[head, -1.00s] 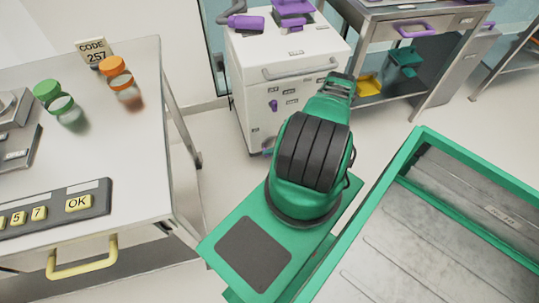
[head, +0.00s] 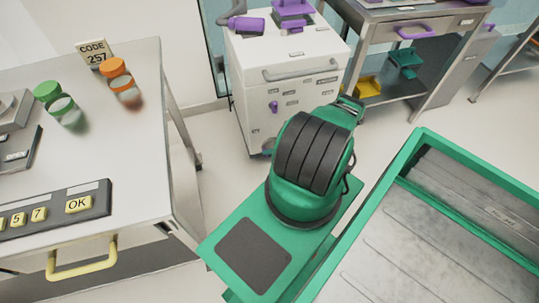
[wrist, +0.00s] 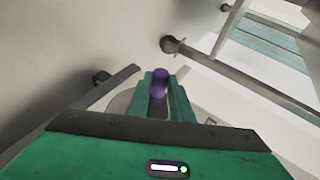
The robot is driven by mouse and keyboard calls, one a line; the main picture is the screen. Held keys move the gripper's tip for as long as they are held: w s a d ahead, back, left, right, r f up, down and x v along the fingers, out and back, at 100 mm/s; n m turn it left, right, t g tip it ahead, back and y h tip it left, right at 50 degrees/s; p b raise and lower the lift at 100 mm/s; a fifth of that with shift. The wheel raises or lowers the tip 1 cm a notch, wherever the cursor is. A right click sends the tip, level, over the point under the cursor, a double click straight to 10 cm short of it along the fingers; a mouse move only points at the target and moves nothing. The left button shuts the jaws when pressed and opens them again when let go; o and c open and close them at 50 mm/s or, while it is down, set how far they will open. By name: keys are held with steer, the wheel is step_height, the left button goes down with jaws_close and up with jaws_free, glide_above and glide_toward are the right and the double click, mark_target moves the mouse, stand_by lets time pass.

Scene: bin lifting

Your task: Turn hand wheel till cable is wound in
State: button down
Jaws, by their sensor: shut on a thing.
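In the wrist view my gripper (wrist: 161,78) has its two green fingers closed around an upright purple handle (wrist: 160,88). A greyish round disc (wrist: 121,101) shows partly behind and beside the fingers. It looks like the hand wheel, but most of it is hidden by the fingers and gripper body. I cannot make out the cable in either view.
The white cabinet (head: 280,90) has a grey bar handle and purple parts on top. A metal bench (head: 400,45) stands behind at the right. A white table (head: 125,165) with a keypad (head: 50,209) is at the left. A bar (wrist: 250,80) runs near my gripper.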

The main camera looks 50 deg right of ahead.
steer(key=c, duration=1.6)
jaws_free()
steer(key=shift+d, duration=0.1)
steer(key=v, duration=1)
steer(key=shift+s+d+r, duration=0.15)
steer(key=shift+s, duration=0.15)
steer(key=shift+c, duration=0.2)
